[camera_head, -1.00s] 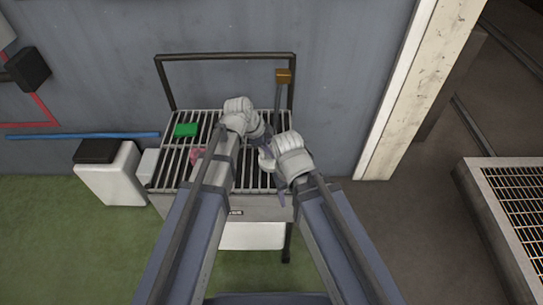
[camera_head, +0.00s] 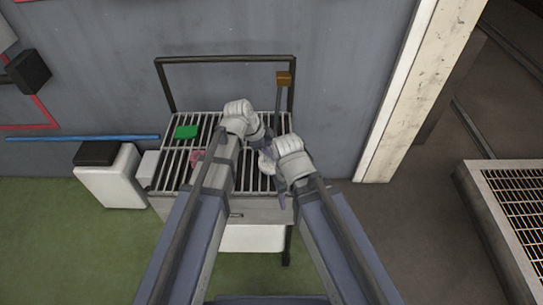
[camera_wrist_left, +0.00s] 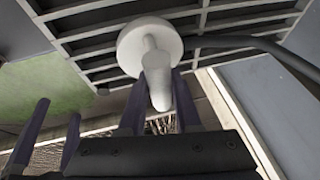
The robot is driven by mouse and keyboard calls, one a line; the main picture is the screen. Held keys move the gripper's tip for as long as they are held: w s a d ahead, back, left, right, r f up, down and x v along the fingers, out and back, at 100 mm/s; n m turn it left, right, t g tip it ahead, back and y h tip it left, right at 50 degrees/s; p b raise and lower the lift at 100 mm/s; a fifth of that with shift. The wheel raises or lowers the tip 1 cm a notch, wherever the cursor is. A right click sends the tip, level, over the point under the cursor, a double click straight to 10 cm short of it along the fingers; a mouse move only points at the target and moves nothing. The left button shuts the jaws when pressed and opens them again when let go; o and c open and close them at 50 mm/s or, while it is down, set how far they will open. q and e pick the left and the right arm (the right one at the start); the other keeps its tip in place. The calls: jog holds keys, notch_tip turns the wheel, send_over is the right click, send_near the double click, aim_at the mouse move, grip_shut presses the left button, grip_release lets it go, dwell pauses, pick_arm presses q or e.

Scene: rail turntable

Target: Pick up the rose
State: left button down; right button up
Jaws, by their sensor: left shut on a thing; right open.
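The white rose (camera_wrist_left: 150,42), a round disc head with a short thick stem, shows in the left wrist view. Its stem lies between the purple fingers of my left gripper (camera_wrist_left: 160,118), which is shut on it. In the head view the rose (camera_head: 266,162) is a small pale shape above the right part of the slatted rack, partly hidden by my grippers. My left gripper (camera_head: 267,143) is just above it there. My right gripper (camera_head: 285,188) is close by on the right, over the rack's right edge. Its fingers stand apart and empty at the left of the wrist view (camera_wrist_left: 50,135).
The slatted rack (camera_head: 180,152) has a dark back frame (camera_head: 225,58) against the wall. A green block (camera_head: 186,132) and a pink thing (camera_head: 196,158) lie on its left part. A white bin (camera_head: 110,178) with a dark lid stands left.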

pick_arm(q)
notch_tip(320, 180, up, 10)
jog(key=p, duration=1)
pick_arm(e)
notch_tip(320, 180, up, 10)
pick_arm(q)
jog(key=shift+a, duration=0.1)
pick_arm(e)
jog(key=shift+a, duration=0.1)
